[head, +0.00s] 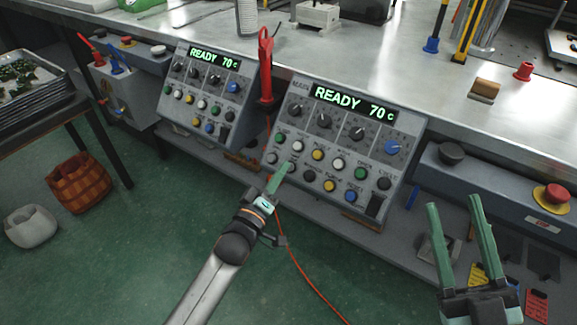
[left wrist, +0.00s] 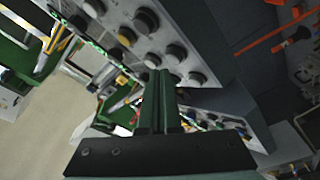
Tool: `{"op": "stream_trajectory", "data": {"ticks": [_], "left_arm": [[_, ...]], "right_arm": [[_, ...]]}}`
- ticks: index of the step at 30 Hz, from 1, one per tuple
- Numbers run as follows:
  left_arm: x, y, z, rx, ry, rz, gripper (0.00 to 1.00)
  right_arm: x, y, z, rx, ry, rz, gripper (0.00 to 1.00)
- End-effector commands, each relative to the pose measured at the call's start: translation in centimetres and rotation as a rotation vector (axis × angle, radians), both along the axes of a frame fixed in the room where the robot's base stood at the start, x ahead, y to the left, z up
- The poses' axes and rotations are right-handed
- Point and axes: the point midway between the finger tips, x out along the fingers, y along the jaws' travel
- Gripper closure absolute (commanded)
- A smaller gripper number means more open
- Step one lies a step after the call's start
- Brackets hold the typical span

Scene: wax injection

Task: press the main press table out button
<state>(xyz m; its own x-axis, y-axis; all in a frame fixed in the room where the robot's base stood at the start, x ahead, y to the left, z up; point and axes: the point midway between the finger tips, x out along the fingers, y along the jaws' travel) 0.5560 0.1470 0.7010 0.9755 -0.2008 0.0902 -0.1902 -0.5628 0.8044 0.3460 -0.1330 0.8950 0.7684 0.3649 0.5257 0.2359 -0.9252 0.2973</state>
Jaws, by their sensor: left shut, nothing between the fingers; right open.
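The main press control panel (head: 330,140) is the right one of two grey consoles, with a lit "READY 70 c" display, dials and two rows of coloured push buttons. The button labels are too small to read surely, so I cannot tell which is table out. My left gripper (head: 287,168) is shut and empty, its tips at the lower row near the left end, over or close to a button. In the left wrist view the shut fingers (left wrist: 159,76) point at the panel's buttons (left wrist: 146,20); contact cannot be told. My right gripper (head: 458,204) is open and empty at the right.
A similar console (head: 207,92) stands to the left, with a red-handled tool (head: 266,65) between the two. A red emergency button (head: 552,195) is at the right. A metal bench top (head: 400,75) runs behind. A basket (head: 80,182) stands on the green floor.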

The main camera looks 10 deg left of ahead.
Motion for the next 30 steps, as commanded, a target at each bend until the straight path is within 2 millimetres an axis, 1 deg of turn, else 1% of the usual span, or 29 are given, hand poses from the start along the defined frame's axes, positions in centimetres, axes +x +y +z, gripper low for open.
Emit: {"op": "stream_trajectory", "data": {"ticks": [7, 30], "left_arm": [[0.55, -0.21, -0.54, -0.001, 0.0, 0.0, 1.0], [0.93, -0.35, -0.78, 0.0, -0.001, 0.0, 1.0]], "right_arm": [[0.01, -0.01, -0.33, 0.0, 0.0, 0.0, 0.5], [0.02, -0.02, -0.62, 0.0, 0.002, -0.001, 0.5]]}}
